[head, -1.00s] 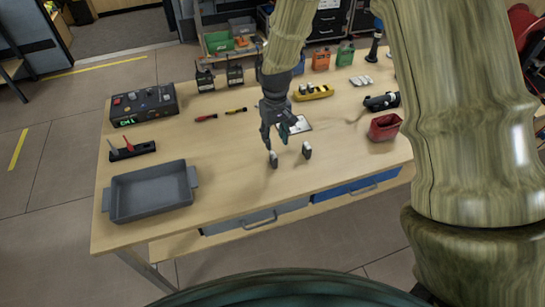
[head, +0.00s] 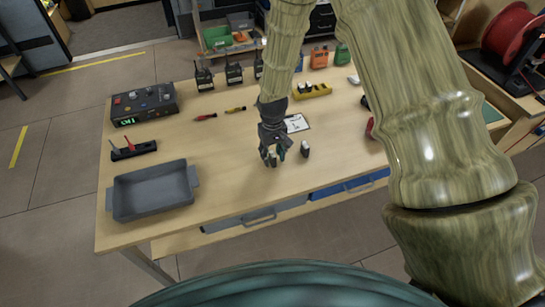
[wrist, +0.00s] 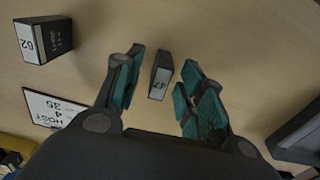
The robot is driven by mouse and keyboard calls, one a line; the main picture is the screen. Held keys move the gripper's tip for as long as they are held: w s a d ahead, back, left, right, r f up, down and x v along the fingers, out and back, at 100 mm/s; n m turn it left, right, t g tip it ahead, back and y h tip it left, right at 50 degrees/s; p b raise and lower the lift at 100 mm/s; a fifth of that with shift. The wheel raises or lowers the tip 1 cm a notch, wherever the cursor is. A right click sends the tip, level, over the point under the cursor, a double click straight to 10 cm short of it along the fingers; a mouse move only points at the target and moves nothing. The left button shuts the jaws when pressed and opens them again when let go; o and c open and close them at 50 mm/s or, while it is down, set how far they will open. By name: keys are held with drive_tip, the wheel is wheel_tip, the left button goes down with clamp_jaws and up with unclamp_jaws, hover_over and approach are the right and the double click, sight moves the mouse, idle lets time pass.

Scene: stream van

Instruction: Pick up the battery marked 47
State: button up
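A second battery, marked 62 (wrist: 42,40), stands to the left in the wrist view. In the head view the second battery (head: 305,149) stands just right of my gripper.
A printed card (head: 297,123) lies behind the batteries. A grey tray (head: 152,190) sits at the front left, with a black rack (head: 133,149) and control box (head: 145,104) behind it. A yellow holder (head: 312,91) and radios (head: 234,73) stand farther back. Table between tray and gripper is clear.

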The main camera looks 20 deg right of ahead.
drive_tip(key=shift+f, duration=0.15)
drive_tip(key=shift+c, duration=0.3)
clamp_jaws()
